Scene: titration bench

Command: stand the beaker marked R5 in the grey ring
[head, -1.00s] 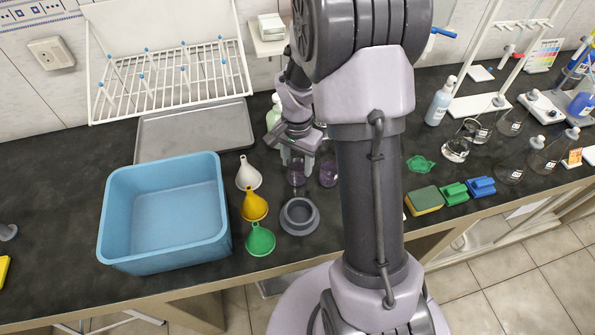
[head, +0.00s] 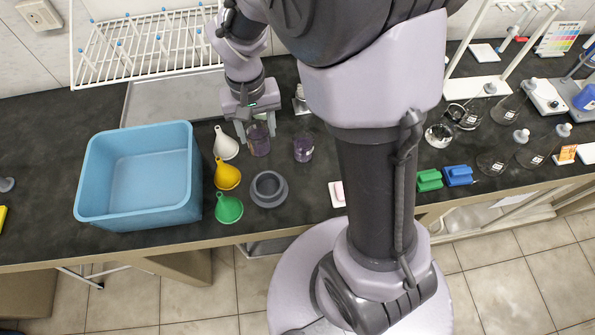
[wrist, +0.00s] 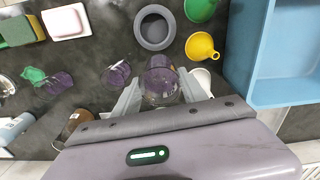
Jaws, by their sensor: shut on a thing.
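My gripper (head: 257,128) is shut on a clear purple-tinted beaker (head: 259,144), one finger on each side of it. The held beaker (wrist: 160,82) also shows between the fingers in the wrist view. It looks upright and seems a little above the bench. Its mark cannot be read. The grey ring (head: 268,189) lies empty on the bench, in front of the held beaker; it shows at the top of the wrist view (wrist: 155,27). A second purple beaker (head: 303,148) stands just right of the held one, apart from it.
White (head: 226,144), yellow (head: 228,175) and green (head: 229,208) funnels lie close left of the ring, beside the blue tub (head: 140,175). In the wrist view another purple beaker (wrist: 58,84) and a pink-white dish (wrist: 66,21) stand further left.

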